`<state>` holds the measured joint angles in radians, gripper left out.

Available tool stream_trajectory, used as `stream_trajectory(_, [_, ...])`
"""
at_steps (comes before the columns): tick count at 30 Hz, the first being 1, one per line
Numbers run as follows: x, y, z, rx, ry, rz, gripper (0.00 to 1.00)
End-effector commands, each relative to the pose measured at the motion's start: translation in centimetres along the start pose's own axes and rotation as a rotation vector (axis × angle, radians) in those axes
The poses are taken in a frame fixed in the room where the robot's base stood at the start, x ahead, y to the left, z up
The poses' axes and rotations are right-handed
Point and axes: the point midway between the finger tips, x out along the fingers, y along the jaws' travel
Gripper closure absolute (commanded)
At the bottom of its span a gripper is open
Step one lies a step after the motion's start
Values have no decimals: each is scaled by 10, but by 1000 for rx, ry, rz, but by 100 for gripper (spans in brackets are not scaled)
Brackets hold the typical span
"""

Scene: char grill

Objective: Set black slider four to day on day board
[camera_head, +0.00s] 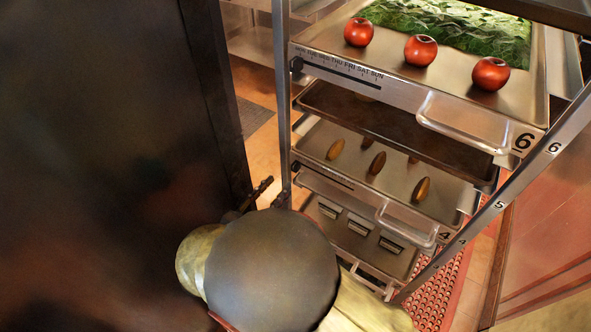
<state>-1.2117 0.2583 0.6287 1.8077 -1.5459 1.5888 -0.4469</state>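Tray four, marked 4 (445,236), is in the middle of the rack. Its front holds a dark horizontal slot (328,178), with the black slider four (296,167) at the slot's left end. Day lettering on this tray is too small to read. My gripper (276,190) is left of and a little below the slider, by the rack's left post, and does not appear to touch it. Its two dark fingers show apart with floor visible between them. My large round arm link hides most of the gripper body.
The left rack post (282,90) stands close to my fingers. A dark panel (110,140) fills the left. Tray handles (400,222) stick out.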

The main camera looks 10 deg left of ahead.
Motion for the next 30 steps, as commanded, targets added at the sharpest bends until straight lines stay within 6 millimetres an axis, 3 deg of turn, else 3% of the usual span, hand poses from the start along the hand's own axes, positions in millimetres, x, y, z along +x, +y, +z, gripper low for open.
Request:
stream_trajectory(15, [68, -1, -2, 1, 4, -4, 67])
stream_trajectory(27, [76, -1, -1, 0, 5, -3, 67])
stream_trajectory(30, [76, -1, -1, 0, 5, -3, 72])
